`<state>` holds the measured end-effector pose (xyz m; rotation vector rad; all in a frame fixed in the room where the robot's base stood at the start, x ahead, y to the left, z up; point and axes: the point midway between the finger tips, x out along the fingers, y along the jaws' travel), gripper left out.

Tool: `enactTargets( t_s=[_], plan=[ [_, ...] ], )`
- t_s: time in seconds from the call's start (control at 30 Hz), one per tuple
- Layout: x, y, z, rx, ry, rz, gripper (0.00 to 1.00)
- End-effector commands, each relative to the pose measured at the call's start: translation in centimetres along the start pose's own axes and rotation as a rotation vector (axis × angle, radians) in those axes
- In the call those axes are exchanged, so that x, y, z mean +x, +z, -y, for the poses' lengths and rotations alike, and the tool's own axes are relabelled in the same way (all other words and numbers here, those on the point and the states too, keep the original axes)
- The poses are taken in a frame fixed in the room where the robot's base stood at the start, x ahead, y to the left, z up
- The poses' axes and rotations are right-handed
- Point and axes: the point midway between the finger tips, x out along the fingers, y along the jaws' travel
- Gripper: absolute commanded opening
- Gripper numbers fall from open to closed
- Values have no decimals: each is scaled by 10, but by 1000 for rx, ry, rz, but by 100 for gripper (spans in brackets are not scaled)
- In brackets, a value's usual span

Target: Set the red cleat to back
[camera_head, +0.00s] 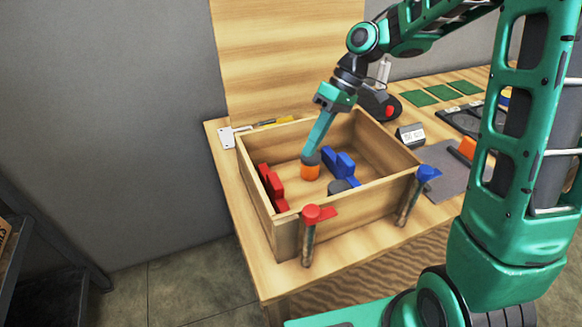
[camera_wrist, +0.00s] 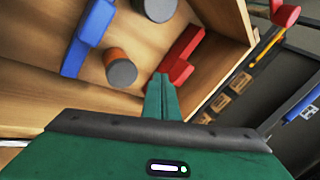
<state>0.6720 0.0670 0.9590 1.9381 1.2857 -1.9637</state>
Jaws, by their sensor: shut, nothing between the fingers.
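A red stepped block (camera_head: 275,187) lies in the wooden box along its left wall; it also shows in the wrist view (camera_wrist: 183,56), just beyond my fingertips. A red cap with a short arm (camera_head: 316,213) tops a post at the box's front wall, its arm pointing right. A red end shows at the wrist view's upper right (camera_wrist: 285,14). I cannot tell which red part is the cleat. My gripper (camera_head: 311,154) is shut and empty, pointing down into the box near the orange cylinder with a grey top (camera_head: 310,168); its fingers also show in the wrist view (camera_wrist: 162,92).
The wooden box (camera_head: 345,222) has raised walls. Inside are a blue stepped block (camera_head: 339,163) and a grey-topped cylinder (camera_head: 340,186). A blue-capped post (camera_head: 427,173) stands at the box's front right corner.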

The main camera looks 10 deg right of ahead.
Motion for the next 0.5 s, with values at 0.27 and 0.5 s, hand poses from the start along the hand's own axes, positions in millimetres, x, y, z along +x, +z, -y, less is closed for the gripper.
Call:
enactTargets(
  t_s=[0.27, 0.5],
  plan=[
    [-33, 26, -20, 361, -199, -127, 0],
    [-43, 34, -21, 465, -270, -157, 0]
  ],
)
